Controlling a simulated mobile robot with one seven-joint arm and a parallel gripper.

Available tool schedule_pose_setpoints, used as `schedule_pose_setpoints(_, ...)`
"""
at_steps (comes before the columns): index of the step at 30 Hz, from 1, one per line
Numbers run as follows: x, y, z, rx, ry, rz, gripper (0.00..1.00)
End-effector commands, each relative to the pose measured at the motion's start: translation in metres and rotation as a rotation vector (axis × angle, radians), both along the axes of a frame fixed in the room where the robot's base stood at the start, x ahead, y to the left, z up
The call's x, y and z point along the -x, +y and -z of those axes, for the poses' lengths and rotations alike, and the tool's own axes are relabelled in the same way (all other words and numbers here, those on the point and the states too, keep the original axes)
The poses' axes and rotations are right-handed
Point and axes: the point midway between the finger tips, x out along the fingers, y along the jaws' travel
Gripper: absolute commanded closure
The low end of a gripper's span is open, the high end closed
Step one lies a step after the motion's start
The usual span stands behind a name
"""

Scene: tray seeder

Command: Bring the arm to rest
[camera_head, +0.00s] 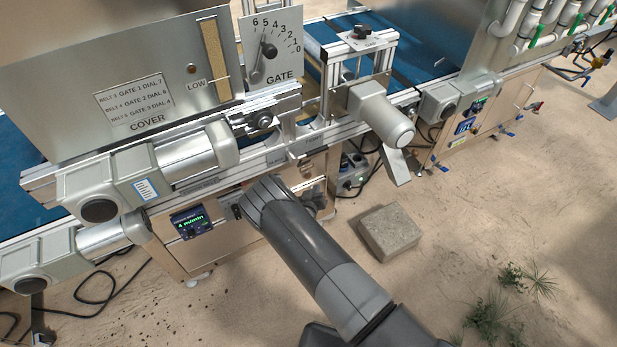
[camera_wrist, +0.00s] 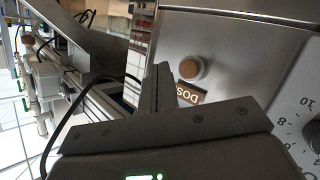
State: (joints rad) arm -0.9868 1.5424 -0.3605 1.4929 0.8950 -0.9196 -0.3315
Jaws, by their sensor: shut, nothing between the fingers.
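My gripper (camera_wrist: 160,88) shows in the wrist view with its two dark fingers together and nothing between them. The fingers point toward a grey metal panel (camera_wrist: 225,50) with a round brown button (camera_wrist: 191,68) and a label (camera_wrist: 188,94) starting "DOS". The fingertips overlap the panel in the picture; I cannot tell whether they touch it. In the head view my arm (camera_head: 315,255) reaches from the bottom up to the front of the seeder, and the gripper itself is hidden there.
A numbered dial (camera_wrist: 305,125) sits at the right in the wrist view. In the head view, a small display (camera_head: 190,222) and motors (camera_head: 100,190) are left of my arm. A concrete block (camera_head: 389,232) lies on the floor to its right. Open sandy floor lies beyond.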

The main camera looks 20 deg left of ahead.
Motion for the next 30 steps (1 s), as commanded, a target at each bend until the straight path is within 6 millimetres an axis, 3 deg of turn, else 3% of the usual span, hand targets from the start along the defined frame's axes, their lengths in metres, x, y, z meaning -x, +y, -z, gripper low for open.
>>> schedule_pose_setpoints(7, 0.0121, -0.0116, -0.0001, 0.000, 0.000, -0.001, 1.00)
schedule_pose_setpoints(30, 0.0124, -0.0122, -0.0001, 0.000, 0.000, -0.001, 1.00)
